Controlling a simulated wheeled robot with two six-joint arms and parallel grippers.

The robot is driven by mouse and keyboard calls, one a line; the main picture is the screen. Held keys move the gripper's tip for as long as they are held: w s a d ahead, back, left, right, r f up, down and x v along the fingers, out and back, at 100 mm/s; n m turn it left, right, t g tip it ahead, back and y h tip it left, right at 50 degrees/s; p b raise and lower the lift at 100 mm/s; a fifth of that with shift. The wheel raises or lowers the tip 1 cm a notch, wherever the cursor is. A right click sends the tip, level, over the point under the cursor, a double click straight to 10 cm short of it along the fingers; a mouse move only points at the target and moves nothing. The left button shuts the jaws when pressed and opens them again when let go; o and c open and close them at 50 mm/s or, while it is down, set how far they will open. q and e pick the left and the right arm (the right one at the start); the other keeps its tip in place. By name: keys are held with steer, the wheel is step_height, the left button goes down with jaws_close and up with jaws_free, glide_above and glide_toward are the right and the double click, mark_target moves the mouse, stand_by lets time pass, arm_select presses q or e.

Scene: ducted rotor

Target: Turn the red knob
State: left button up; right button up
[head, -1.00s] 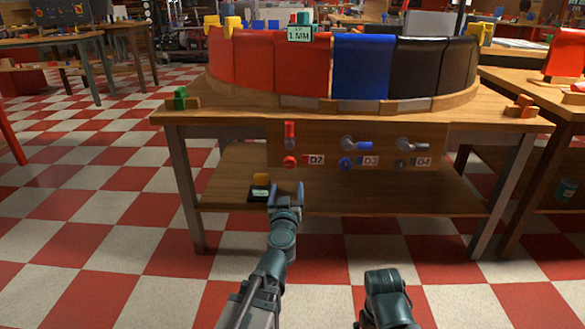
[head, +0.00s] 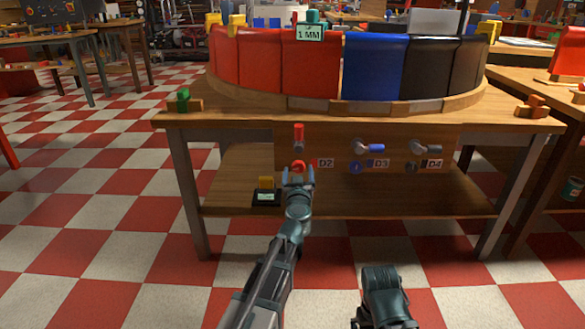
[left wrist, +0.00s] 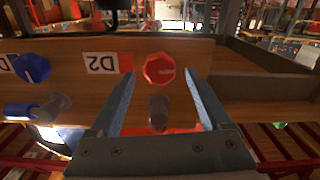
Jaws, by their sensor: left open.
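The red knob (head: 298,165) sits on the wooden front panel, below a red-handled lever (head: 299,133) and left of the D2 label (head: 325,163). In the left wrist view, which is upside down, the faceted red knob (left wrist: 160,68) shows between the two finger tips. My left gripper (head: 298,174) is open and empty, its fingers pointing at the panel on either side of the knob. In the left wrist view the left gripper (left wrist: 157,78) shows bare panel between each finger and the knob. Whether the tips reach past the knob's face is unclear.
A blue knob (head: 357,167) and a dark knob (head: 413,168) sit to the right, each under its own lever. A table (head: 230,118) with red, blue and black panels stands above. A small black box (head: 266,198) rests on the lower shelf left of my gripper.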

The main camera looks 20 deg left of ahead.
arm_select(q)
steer(key=shift+x, duration=0.8)
steer(key=shift+c, duration=0.2)
jaws_close()
steer(key=shift+n, duration=0.3)
steer(key=n, duration=0.3)
steer(key=shift+a, duration=0.1)
steer(key=shift+n, duration=2.1)
